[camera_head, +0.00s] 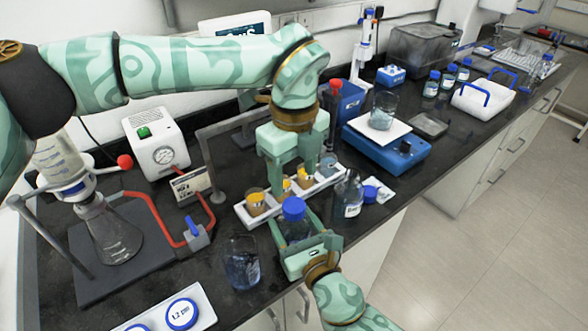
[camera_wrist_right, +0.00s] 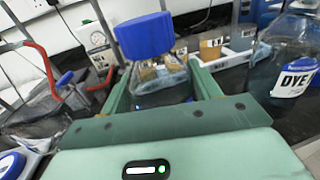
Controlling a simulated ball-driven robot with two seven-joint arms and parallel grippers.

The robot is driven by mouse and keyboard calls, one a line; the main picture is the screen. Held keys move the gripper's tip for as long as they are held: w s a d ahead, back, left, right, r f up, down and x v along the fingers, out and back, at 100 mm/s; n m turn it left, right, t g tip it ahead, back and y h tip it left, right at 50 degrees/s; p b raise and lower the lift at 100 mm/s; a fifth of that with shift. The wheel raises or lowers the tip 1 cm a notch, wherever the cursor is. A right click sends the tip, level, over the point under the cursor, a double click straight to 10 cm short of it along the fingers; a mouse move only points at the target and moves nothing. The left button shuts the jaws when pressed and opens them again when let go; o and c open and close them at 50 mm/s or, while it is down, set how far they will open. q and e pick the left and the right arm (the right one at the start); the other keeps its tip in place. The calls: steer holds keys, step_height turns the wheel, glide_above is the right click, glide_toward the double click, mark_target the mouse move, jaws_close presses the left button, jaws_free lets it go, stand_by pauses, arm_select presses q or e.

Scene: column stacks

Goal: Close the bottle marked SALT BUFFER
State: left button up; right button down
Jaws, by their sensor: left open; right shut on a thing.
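A bottle with a blue cap (camera_head: 293,209) on top stands between the jaws of my right gripper (camera_head: 297,245), which is shut on it. The cap also shows in the right wrist view (camera_wrist_right: 145,36), above the clear bottle body (camera_wrist_right: 160,85). No label on this bottle can be read. My left gripper (camera_head: 292,185) is open, its fingers pointing down just above and behind the cap.
A white tray (camera_head: 327,183) with amber-filled jars is behind the held bottle. A flask (camera_head: 113,238) on a stand base is further left. A blue balance (camera_head: 386,149) is at the back right, and the bench's front edge is close.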

mark_target(294, 204)
arm_select(q)
steer(key=n, duration=0.3)
steer(key=shift+f, duration=4)
